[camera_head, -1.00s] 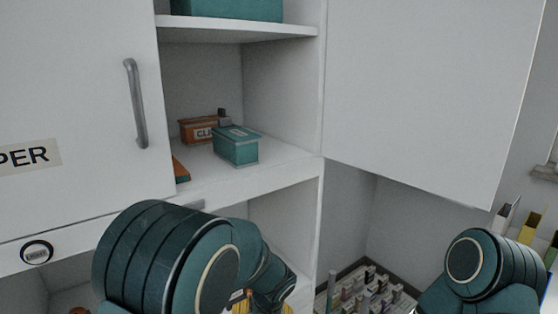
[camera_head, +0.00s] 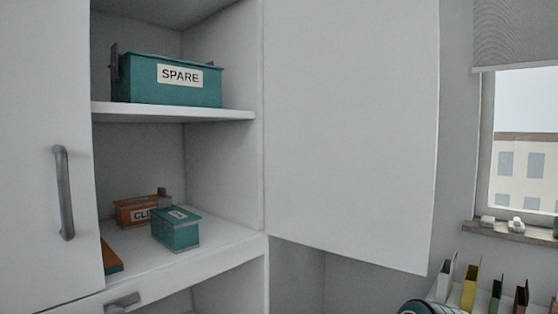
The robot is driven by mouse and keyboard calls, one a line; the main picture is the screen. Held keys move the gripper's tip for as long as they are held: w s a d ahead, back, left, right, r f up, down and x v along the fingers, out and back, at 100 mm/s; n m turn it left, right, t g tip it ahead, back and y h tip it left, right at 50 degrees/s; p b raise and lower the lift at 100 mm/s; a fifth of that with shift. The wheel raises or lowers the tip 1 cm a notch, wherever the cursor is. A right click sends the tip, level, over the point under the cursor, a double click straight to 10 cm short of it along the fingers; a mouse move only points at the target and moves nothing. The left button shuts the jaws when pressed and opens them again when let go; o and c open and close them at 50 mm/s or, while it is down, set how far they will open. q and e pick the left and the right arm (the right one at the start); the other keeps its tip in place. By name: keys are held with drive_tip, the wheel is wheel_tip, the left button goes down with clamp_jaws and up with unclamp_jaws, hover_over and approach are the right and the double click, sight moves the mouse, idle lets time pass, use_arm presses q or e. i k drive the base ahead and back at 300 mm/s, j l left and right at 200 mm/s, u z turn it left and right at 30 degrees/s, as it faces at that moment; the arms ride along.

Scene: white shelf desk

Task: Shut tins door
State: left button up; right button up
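A plain white cabinet door (camera_head: 350,120) stands swung open to the right of the shelf opening. No label or handle shows on the face I see, so I cannot confirm its name. Inside the open compartment, a teal tin marked SPARE (camera_head: 168,82) sits on the upper shelf. A smaller teal tin (camera_head: 176,230) and an orange tin (camera_head: 135,209) stand on the lower shelf. Neither of my grippers is in view; only a bit of my arm shows at the bottom right.
A white door (camera_head: 35,130) with a grey vertical handle (camera_head: 64,193) covers the left side. A drawer handle (camera_head: 122,302) lies below the compartment. At the right are a window sill (camera_head: 512,233) and several upright coloured files (camera_head: 495,291).

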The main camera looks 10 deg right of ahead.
sight(351, 88)
drive_tip(key=l+z, duration=0.15)
drive_tip(key=i+l+z, duration=0.2)
drive_tip(key=l, duration=0.15)
drive_tip(key=i+l+z, duration=0.1)
drive_tip(key=l, duration=0.25)
drive_tip(key=i+l+z, duration=0.1)
drive_tip(key=l, duration=0.2)
drive_tip(key=i+l+z, duration=0.1)
drive_tip(key=i+l, duration=0.1)
drive_tip(key=l, duration=0.1)
